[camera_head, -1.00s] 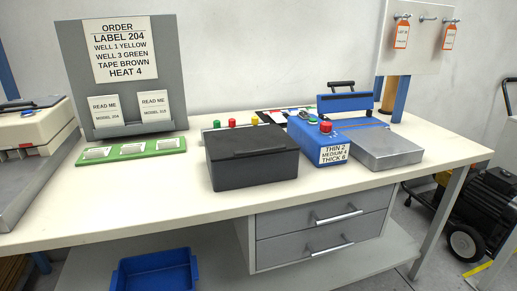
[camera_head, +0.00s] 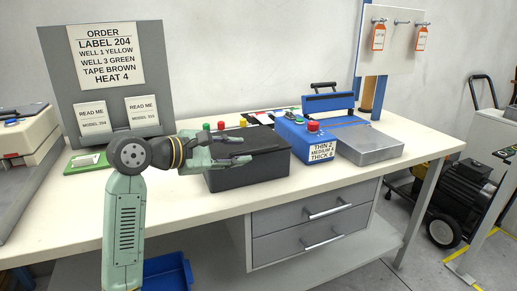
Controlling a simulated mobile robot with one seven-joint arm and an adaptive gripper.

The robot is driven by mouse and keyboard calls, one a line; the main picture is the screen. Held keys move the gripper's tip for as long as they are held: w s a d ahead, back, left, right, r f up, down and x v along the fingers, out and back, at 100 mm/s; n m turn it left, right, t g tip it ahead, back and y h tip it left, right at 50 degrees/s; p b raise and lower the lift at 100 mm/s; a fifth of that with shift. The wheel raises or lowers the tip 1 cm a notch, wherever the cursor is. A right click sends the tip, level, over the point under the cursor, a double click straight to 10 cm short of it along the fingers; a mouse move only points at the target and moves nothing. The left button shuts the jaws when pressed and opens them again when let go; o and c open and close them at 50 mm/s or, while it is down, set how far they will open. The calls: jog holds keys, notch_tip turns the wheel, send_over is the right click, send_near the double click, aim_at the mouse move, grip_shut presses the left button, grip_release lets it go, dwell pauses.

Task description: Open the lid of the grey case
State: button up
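The dark grey case (camera_head: 251,175) sits on the bench near the middle, with its lid (camera_head: 270,140) shut. My gripper (camera_head: 241,149) reaches in from the left. It is in front of or above the left part of the lid and hides some of it. Its two fingers are apart, with nothing seen between them. I cannot tell whether they touch the lid.
A blue sealer (camera_head: 304,142) with a red button stands close to the right of the case. A grey order board (camera_head: 60,85) stands at the back left. A green tray (camera_head: 82,163) is partly behind my arm.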

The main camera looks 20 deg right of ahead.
aim_at(255, 150)
jog(key=p+x, duration=0.1)
jog(key=x, duration=0.6)
jog(key=shift+w+d, duration=0.1)
jog(key=shift+d, duration=0.25)
grip_shut()
dwell(0.5)
